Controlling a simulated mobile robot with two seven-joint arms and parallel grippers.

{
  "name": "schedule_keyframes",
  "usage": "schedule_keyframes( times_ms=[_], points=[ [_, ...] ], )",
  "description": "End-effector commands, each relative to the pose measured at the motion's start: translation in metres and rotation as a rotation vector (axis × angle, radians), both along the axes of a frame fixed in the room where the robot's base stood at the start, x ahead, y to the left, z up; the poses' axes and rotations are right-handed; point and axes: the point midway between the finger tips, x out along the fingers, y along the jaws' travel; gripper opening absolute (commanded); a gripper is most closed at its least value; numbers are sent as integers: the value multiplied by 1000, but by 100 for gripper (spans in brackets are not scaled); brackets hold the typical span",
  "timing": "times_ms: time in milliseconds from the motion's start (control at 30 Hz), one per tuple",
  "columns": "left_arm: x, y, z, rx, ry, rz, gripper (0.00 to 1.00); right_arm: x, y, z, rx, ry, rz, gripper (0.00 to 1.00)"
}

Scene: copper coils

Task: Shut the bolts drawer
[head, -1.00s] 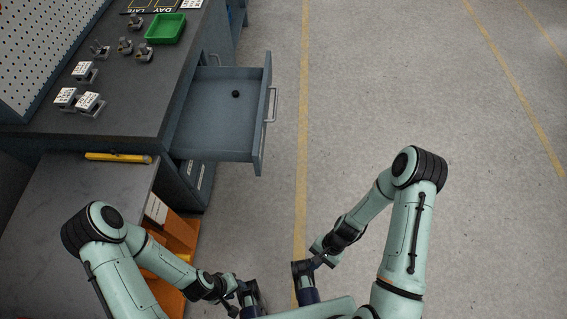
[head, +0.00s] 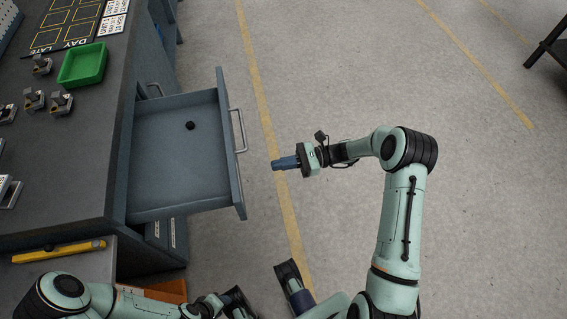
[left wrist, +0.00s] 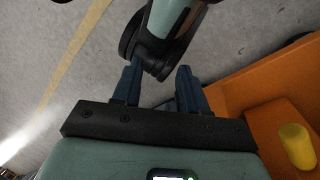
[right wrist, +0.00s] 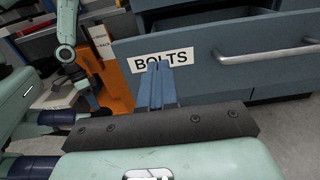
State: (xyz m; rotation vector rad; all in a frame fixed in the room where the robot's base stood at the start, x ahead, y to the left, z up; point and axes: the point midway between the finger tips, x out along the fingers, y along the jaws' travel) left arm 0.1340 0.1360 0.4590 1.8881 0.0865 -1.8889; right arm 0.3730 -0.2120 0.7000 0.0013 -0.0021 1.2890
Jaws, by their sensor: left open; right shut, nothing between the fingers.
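The bolts drawer (head: 180,160) is pulled out from the grey workbench cabinet in the head view, with one small dark round thing (head: 190,125) inside it. Its bar handle (head: 240,131) is on the front panel. In the right wrist view the front (right wrist: 222,45) carries a white BOLTS label (right wrist: 150,58) and the handle (right wrist: 268,50). My right gripper (head: 274,164) is shut and empty, a short way right of the drawer front, pointing at it. My left gripper (left wrist: 158,82) is open and empty, low by the bench; part of my own arm shows beyond its fingers.
The bench top (head: 95,130) holds a green tray (head: 83,65) and several small metal parts. A yellow tool (head: 58,251) lies on a lower surface. An orange bin (left wrist: 260,85) is beside my left gripper.

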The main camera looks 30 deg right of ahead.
Motion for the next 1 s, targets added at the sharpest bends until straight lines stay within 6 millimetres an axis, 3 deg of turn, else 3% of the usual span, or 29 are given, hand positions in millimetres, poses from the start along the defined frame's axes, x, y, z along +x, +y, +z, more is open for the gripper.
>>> schedule_keyframes(
  times_ms=[200,400,600,1000],
  points=[
    [5,2,-5,6,-12,6,43,13,49,0,1,0,5,0],
    [9,5,-9,13,-25,11,43,22,80,-1,-1,1,5,0],
    [12,6,-11,16,-33,15,43,26,94,-1,-1,0,2,0],
    [13,6,-10,16,-34,15,43,27,96,-1,-2,1,2,0]
  ],
)
